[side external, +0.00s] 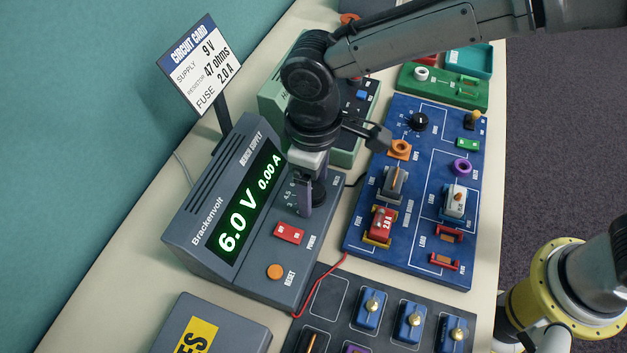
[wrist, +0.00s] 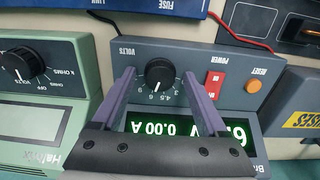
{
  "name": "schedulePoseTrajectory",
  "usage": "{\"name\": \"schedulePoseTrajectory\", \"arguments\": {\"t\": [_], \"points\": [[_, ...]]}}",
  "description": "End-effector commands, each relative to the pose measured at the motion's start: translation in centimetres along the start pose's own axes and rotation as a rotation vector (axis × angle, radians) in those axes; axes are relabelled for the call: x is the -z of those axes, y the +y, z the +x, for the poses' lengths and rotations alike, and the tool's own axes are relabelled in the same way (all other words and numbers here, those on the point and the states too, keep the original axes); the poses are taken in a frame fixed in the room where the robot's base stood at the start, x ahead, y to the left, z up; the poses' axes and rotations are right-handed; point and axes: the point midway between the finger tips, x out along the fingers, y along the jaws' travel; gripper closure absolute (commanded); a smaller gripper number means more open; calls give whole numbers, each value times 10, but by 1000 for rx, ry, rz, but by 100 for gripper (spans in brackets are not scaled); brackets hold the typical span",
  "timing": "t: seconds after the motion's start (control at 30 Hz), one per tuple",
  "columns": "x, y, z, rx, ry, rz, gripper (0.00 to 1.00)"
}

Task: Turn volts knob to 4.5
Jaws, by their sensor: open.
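The volts knob (wrist: 159,73) is a round black knob with a white mark on the grey bench supply (wrist: 205,55). In the wrist view it sits between the two purple fingers of my gripper (wrist: 158,78), with a visible gap on each side. The fingers are open. In the side view my gripper (side external: 311,196) points down at the supply's panel and partly hides the knob (side external: 319,192). The scale beside the knob includes 3, 4.5, 6 and 9. The lit green display (side external: 247,203) reads 6.0 V and 0.00 A.
A red power switch (side external: 289,233) and an orange reset button (side external: 274,271) are on the same panel. A green meter (wrist: 45,80) with its own knob stands close beside the supply. A blue circuit board (side external: 425,248) and a card stand (side external: 200,65) are nearby.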

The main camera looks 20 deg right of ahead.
Motion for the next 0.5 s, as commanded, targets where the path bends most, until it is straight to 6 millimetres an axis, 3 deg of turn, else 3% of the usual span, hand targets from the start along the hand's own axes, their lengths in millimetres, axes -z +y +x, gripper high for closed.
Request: {"name": "schedulePoseTrajectory", "arguments": {"t": [0.07, 0.43, 0.5], "points": [[0, 0, 0, 0, 0, 0, 31], [0, 0, 0, 0, 0, 0, 98], [0, 0, -1, 0, 0, 0, 100]]}}
